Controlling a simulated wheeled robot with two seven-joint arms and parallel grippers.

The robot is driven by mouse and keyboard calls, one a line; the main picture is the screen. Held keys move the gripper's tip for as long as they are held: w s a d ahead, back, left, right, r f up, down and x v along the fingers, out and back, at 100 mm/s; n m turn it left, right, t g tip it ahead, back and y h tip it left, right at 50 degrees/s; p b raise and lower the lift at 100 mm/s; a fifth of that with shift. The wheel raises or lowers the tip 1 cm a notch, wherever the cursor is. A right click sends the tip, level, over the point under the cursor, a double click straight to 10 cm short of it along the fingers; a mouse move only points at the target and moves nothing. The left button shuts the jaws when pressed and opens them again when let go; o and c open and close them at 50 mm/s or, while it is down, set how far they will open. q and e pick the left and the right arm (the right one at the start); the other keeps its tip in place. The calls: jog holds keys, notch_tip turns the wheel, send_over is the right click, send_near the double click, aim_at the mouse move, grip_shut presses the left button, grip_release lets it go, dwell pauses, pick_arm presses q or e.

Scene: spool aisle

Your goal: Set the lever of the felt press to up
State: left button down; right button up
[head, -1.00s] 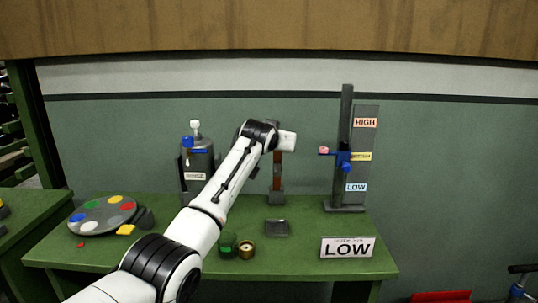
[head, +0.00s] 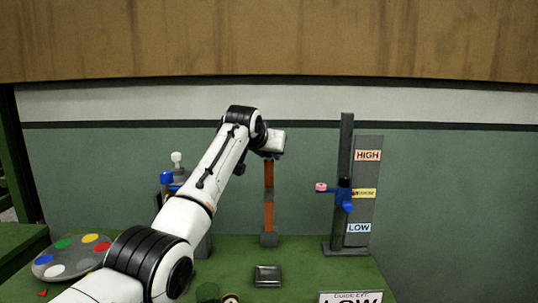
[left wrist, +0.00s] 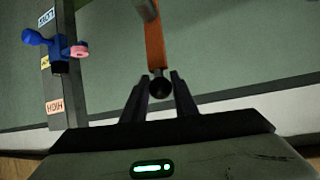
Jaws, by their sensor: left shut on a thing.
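The orange lever (head: 268,195) stands nearly upright on a small grey base (head: 269,239) at the middle of the green bench; I take it for the felt press lever. In the left wrist view the orange lever (left wrist: 155,45) ends in a round black knob (left wrist: 159,86). My left gripper (left wrist: 159,80) has its two fingers on either side of this knob and is shut on it. In the head view my left gripper (head: 269,153) is at the lever's top, its fingers mostly hidden by the wrist. My right gripper is not in view.
A post with HIGH and LOW labels and a blue slider (head: 344,193) stands to the right. A paint-dotted disc (head: 70,258) lies at the left.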

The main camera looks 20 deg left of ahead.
pick_arm(q)
jog(key=shift+d+r, duration=0.15)
jog(key=shift+r, duration=0.05)
jog(key=c, duration=1.4)
grip_release()
jog(key=shift+d, duration=0.1)
jog(key=shift+c, duration=0.2)
jog(key=shift+f, duration=0.1)
jog(key=shift+s+b, duration=0.35)
jog(key=shift+s, duration=0.1)
jog(key=b+v, duration=0.2)
jog(key=v, duration=0.7)
jog(key=shift+s+r+b, duration=0.15)
jog(key=shift+r+b, duration=0.15)
jog(key=shift+r, duration=0.05)
